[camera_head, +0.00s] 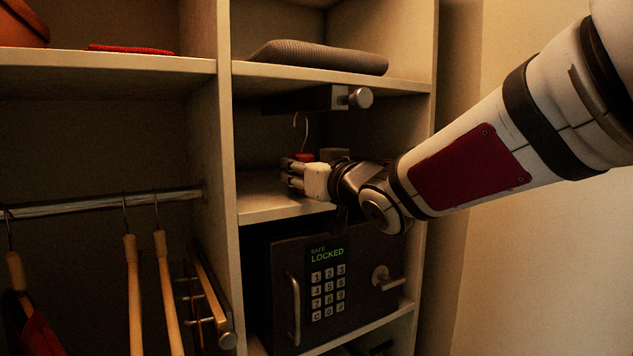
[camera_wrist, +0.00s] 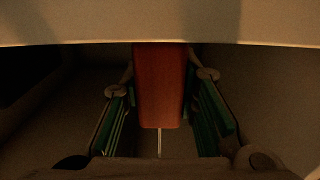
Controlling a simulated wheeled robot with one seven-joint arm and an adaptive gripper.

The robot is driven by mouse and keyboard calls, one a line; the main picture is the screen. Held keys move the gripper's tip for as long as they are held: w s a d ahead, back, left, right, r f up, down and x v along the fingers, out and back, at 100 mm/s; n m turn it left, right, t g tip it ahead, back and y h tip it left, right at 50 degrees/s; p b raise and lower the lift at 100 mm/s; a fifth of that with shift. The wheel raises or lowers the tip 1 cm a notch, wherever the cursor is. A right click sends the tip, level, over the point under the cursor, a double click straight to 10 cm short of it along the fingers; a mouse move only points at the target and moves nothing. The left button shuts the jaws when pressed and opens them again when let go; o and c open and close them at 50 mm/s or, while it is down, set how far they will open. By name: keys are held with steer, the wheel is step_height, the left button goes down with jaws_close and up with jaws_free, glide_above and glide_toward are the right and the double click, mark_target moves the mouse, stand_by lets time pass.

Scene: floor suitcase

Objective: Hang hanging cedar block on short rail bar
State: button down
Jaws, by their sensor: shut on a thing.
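The cedar block (camera_head: 301,157) is a small reddish-brown piece with a thin wire hook (camera_head: 300,128) standing up from it. My gripper (camera_head: 297,174) is shut on it inside the right middle compartment. In the wrist view the block (camera_wrist: 159,86) sits between two fingers with green pads (camera_wrist: 163,105), and a pale wire shows below it. A short dark bar with a round metal end knob, seemingly the short rail bar (camera_head: 318,99), is fixed under the shelf above. The hook is below this bar in the head view; its depth relative to the bar is hard to tell.
A small grey round item (camera_head: 334,155) stands behind my gripper. A locked safe (camera_head: 335,285) sits below. A folded grey cloth (camera_head: 318,56) lies on the upper shelf. At left, a long rail (camera_head: 90,203) holds wooden hangers. A vertical divider (camera_head: 222,150) separates the compartments.

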mark_target(307, 156)
steer(key=shift+s+d+r+p, duration=0.2)
steer(key=shift+s+r+p, duration=0.15)
steer(key=shift+r+p, duration=0.35)
steer(key=shift+s+d+r+p, duration=0.15)
steer(key=shift+s+r+p, duration=0.15)
steer(key=shift+r+p, duration=0.35)
steer(key=p+v, duration=0.3)
steer(key=v, duration=0.7)
steer(key=shift+p, duration=0.4)
steer(key=shift+w, duration=0.1)
